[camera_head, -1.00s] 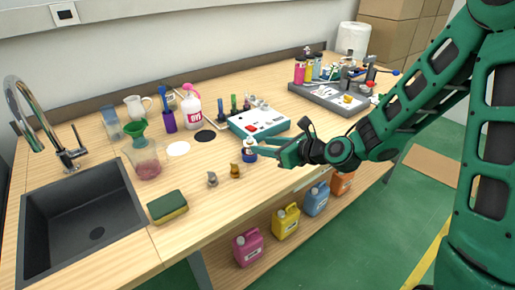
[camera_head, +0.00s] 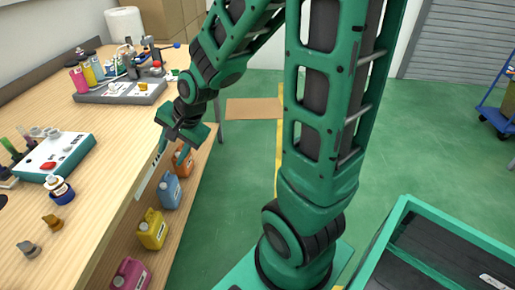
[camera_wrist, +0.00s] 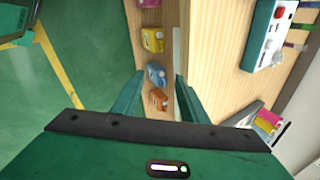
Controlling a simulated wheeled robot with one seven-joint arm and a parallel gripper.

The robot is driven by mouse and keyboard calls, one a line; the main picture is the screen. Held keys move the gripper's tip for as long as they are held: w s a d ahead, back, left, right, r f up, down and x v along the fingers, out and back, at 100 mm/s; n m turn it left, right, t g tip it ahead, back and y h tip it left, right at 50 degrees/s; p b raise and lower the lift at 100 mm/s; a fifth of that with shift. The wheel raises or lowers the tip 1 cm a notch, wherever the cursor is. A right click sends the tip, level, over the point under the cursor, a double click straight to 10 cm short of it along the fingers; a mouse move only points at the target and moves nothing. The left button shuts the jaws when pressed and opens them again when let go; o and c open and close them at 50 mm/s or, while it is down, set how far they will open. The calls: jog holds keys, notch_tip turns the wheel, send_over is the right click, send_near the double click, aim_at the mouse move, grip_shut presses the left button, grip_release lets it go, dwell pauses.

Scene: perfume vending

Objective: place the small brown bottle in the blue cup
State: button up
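A small dark-blue item that looks like the blue cup (camera_head: 62,193) stands on the wooden counter at the left of the head view. Something small with a pale and brownish top shows at its rim; it is too small to tell whether this is the brown bottle. A small brown-gold item (camera_head: 52,221) stands apart, nearer the counter's front. My gripper (camera_head: 170,150) is off the counter's front edge, away from both. In the wrist view my gripper (camera_wrist: 160,76) is open, its two green fingers apart with nothing between them.
A small grey item (camera_head: 29,249) stands by the brown-gold one. A white-and-teal device (camera_head: 55,157) is behind the cup. A grey tray (camera_head: 120,93) is farther back. Several coloured jugs, such as a yellow one (camera_head: 152,230), stand on the lower shelf. Green floor (camera_head: 420,150) lies open at right.

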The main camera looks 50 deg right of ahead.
jog(key=s+d+r+n+g, duration=0.1)
jog(key=s+d, duration=0.3)
jog(key=s, duration=0.4)
jog(key=s+d+r+n+g+h, duration=0.1)
jog(key=s+d+r+n+g, duration=0.1)
jog(key=s+d, duration=0.3)
jog(key=s+d+r+n+g+h, duration=0.1)
jog(key=s+d+r+n+g, duration=0.1)
jog(key=s, duration=0.9)
jog(key=d+r+n, duration=0.1)
jog(key=d+n, duration=0.1)
jog(key=d, duration=0.1)
jog(key=shift+s+d, duration=0.25)
jog(key=shift+s, duration=0.1)
jog(key=shift+w+f, duration=0.25)
jog(key=shift+w, duration=0.4)
